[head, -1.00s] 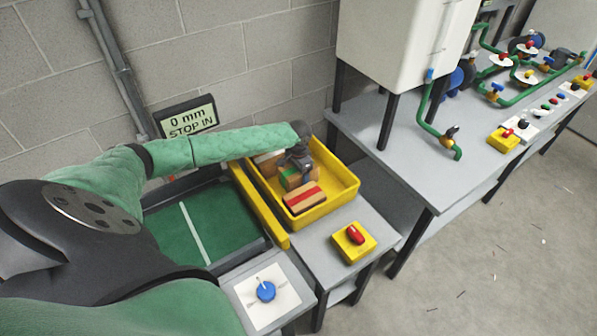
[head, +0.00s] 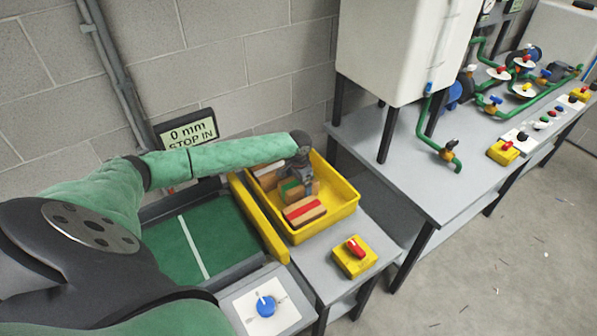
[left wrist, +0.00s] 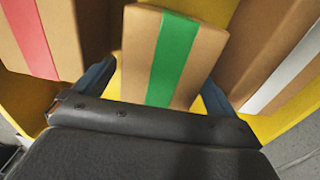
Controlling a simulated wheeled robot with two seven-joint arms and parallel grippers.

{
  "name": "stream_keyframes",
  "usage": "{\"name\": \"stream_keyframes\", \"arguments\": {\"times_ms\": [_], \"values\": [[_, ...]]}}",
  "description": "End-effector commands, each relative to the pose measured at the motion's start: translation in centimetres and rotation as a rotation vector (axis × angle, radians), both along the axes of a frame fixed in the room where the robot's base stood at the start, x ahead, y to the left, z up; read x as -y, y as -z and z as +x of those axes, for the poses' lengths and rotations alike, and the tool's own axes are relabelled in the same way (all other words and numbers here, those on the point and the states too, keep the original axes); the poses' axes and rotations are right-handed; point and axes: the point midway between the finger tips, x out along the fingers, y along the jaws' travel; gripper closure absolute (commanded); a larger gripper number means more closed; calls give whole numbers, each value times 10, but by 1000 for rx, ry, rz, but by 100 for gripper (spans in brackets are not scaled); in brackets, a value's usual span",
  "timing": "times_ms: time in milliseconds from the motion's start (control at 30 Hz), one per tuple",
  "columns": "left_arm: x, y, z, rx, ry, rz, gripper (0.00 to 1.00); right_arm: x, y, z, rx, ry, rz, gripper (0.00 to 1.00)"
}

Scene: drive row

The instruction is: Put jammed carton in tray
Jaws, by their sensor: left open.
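The yellow tray (head: 345,212) stands on a grey table and holds three brown cartons. The red-striped carton (head: 305,212) is nearest the front, the green-striped carton (head: 291,191) is in the middle, and a white-striped carton (head: 266,176) is at the back. My left gripper (head: 299,184) is down in the tray at the green-striped carton. In the left wrist view its open fingers (left wrist: 155,82) stand either side of the green-striped carton (left wrist: 172,55). Whether they touch it is unclear. No carton shows as jammed. My right gripper is out of view.
The green belt (head: 205,235) beside the tray is bare apart from a white line. A yellow guard (head: 258,218) separates them. A yellow box with a red switch (head: 354,258) and a blue knob (head: 266,305) sit in front. A display (head: 187,130) reads "0 mm STOP IN".

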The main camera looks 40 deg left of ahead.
Motion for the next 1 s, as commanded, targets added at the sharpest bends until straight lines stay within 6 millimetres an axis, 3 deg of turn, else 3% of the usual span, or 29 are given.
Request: {"name": "stream_keyframes", "arguments": {"times_ms": [533, 700, 1000], "values": [[0, -87, 1, 2, 1, 0, 4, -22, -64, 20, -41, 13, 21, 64], [-1, -100, 1, 0, 0, 1, 4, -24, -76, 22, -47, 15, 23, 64], [-1, -104, 0, 0, 0, 1, 4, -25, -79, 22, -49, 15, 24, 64]]}}
